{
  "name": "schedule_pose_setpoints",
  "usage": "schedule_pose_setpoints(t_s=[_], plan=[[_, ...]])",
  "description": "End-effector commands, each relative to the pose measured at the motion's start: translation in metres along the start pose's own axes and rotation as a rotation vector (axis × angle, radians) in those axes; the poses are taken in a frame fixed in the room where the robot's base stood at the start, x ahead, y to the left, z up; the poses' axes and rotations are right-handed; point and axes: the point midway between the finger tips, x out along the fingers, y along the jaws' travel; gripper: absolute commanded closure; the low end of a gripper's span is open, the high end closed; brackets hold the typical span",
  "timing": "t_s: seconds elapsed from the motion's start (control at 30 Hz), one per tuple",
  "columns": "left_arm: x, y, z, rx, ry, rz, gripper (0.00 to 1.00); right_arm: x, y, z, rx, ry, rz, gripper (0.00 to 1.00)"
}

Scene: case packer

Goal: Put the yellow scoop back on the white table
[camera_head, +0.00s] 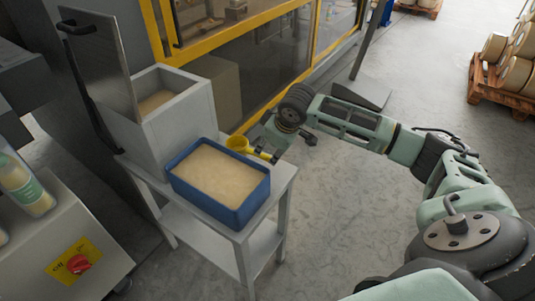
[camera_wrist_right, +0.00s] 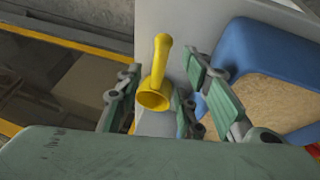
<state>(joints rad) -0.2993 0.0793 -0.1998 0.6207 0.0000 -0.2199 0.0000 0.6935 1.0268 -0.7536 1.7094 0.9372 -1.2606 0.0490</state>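The yellow scoop (camera_head: 239,144) is at the far right corner of the white table (camera_head: 243,236), behind the blue bin. In the right wrist view the scoop (camera_wrist_right: 155,82) shows between the spread fingers of my right gripper (camera_wrist_right: 165,100), with gaps on both sides. The scoop appears to rest on the white tabletop (camera_wrist_right: 185,32), but I cannot tell whether it touches the surface. My left gripper is not in view.
The blue bin (camera_head: 220,212) of pale granules fills the table's front and is close to the right fingers. A grey hopper (camera_head: 183,121) with an open lid (camera_head: 100,60) stands at the left. A yellow-framed machine (camera_head: 250,75) stands behind.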

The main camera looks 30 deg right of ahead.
Motion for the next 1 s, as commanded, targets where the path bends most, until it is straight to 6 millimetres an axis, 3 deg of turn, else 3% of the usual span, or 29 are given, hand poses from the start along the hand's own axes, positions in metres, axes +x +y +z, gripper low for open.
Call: schedule_pose_setpoints(t_s=[0.1,0.3,1.0], plan=[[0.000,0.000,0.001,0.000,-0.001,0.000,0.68,-0.023,0.001,0.000,-0.001,0.001,0.002,0.65],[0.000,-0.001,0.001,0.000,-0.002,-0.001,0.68,-0.043,0.000,0.000,-0.001,0.000,0.000,0.65],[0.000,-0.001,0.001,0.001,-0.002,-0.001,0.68,-0.045,0.000,0.000,0.000,0.000,0.000,0.65]])
